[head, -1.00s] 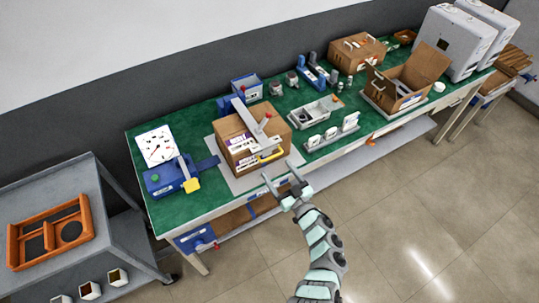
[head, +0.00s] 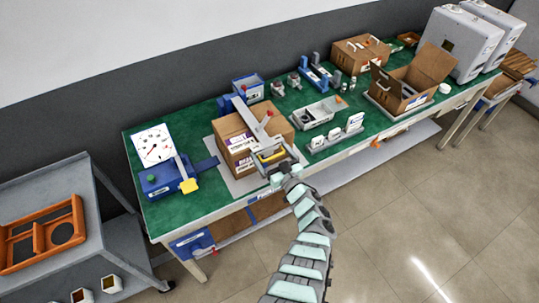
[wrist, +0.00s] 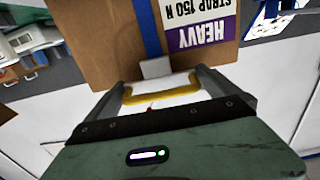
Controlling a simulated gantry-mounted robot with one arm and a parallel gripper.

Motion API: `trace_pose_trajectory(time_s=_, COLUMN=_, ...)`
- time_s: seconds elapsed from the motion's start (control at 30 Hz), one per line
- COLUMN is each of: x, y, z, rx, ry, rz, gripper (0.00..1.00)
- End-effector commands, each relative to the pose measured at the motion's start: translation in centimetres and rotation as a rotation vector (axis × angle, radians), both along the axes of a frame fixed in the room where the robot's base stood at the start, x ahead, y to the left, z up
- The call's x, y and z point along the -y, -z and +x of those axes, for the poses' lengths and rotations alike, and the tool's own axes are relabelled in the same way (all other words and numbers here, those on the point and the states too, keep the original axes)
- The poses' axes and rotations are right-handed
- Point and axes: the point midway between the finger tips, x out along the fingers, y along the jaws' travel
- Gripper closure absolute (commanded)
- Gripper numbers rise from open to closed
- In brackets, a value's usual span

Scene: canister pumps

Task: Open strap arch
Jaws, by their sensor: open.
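The strap arch (head: 253,124) is a light grey metal bar lying across the top of a cardboard box (head: 232,135). A yellow handle (head: 271,155) is at its front end. My gripper (head: 270,161) is at this handle, at the front right of the box. In the wrist view the yellow handle (wrist: 160,97) lies between the two spread fingers of my gripper (wrist: 160,83), which are not closed on it. The box (wrist: 105,40) fills the upper part of that view, with a purple and white label reading HEAVY STRAP 150 N and a blue strap (wrist: 149,28).
A blue device with a yellow pad (head: 189,186) and a dial panel (head: 153,145) stand left of the box. A grey tray (head: 318,113) and a rack of white cards (head: 338,134) stand to the right. A grey cart (head: 75,200) is at the left. Floor is clear in front.

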Motion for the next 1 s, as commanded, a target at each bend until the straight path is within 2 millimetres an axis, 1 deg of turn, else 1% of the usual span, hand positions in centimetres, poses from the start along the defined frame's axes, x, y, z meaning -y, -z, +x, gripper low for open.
trace_pose_trajectory(time_s=0.1, x=-0.17, y=0.02, z=0.51, rx=0.002, ry=0.000, rz=-0.001, gripper=0.00)
trace_pose_trajectory(time_s=0.4, x=-0.29, y=-0.07, z=0.59, rx=0.001, ry=0.000, rz=-0.002, gripper=0.00)
trace_pose_trajectory(time_s=1.0, x=-0.30, y=-0.03, z=0.57, rx=0.000, ry=0.000, rz=-0.001, gripper=0.49)
